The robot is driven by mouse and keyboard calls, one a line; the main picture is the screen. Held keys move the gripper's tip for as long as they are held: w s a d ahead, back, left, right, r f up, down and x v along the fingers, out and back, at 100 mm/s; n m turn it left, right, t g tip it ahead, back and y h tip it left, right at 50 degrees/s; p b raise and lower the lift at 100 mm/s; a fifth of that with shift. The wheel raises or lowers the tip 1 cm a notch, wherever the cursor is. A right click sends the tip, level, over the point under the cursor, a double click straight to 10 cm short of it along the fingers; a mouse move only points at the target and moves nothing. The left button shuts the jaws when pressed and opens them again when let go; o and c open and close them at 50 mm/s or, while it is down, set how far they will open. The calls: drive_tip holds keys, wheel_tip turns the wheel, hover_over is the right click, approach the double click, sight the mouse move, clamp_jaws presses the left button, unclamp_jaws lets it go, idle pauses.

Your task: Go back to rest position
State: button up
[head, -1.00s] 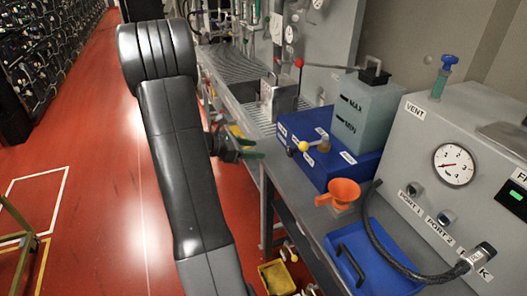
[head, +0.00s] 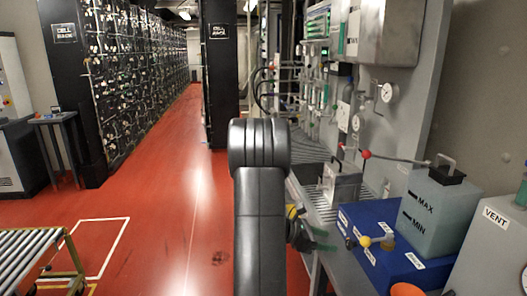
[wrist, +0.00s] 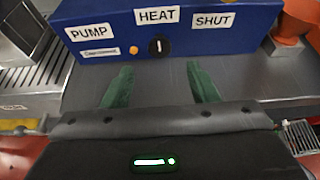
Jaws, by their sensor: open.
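My gripper shows in the wrist view (wrist: 157,90) with its two green fingers apart and nothing between them. It points toward the blue unit (wrist: 165,35) with PUMP, HEAT and SHUT labels, with bare grey bench top between. In the head view my gripper (head: 322,240) is partly hidden behind my dark arm, beside the bench's left edge. The blue unit (head: 425,275) is to its right, with a yellow-knobbed lever (head: 366,242) on it.
A grey-green MAX/MIN tank (head: 432,218) and a VENT-labelled box (head: 490,250) stand at the right. Black cell racks (head: 120,80) line the back left. A roller conveyor (head: 30,255) is at the lower left. The red floor (head: 165,180) between is clear.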

sight(347, 245)
drive_tip(key=x, duration=0.7)
drive_tip(key=shift+d+f+p, duration=0.1)
drive_tip(key=shift+d+p, duration=0.3)
